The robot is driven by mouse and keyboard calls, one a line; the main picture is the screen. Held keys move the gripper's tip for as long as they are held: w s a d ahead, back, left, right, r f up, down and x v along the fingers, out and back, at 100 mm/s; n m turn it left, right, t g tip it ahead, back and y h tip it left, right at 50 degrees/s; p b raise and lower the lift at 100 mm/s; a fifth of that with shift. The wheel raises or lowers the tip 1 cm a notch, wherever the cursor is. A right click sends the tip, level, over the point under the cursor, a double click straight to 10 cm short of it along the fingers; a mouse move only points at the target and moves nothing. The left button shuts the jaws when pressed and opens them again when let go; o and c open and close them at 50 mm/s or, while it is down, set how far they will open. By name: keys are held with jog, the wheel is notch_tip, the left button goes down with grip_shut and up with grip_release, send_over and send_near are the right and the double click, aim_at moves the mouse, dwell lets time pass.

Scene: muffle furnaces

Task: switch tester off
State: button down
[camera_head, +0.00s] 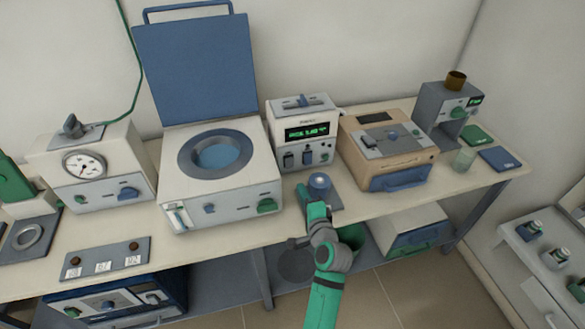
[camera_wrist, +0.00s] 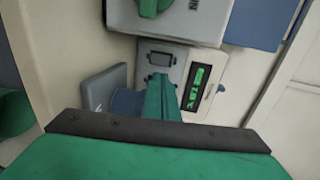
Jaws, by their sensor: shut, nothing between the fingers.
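The tester looks to be the white box (camera_head: 309,112) with a lit green display (camera_head: 307,133), standing right of the large furnace. My gripper (camera_head: 301,188) is shut and empty, low in front of the box.
A small plate with a blue round piece (camera_head: 320,181) sits close beside my gripper. The furnace (camera_head: 217,193) with raised blue lid is left. A tan box (camera_head: 388,155) is right. Bare bench (camera_head: 365,206) shows along the front.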

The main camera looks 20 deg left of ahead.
aim_at(290, 161)
jog(key=x, duration=0.8)
jog(key=r+x, duration=0.1)
jog(key=x, duration=0.3)
jog(key=shift+w+r, duration=0.1)
jog(key=shift+w, duration=0.1)
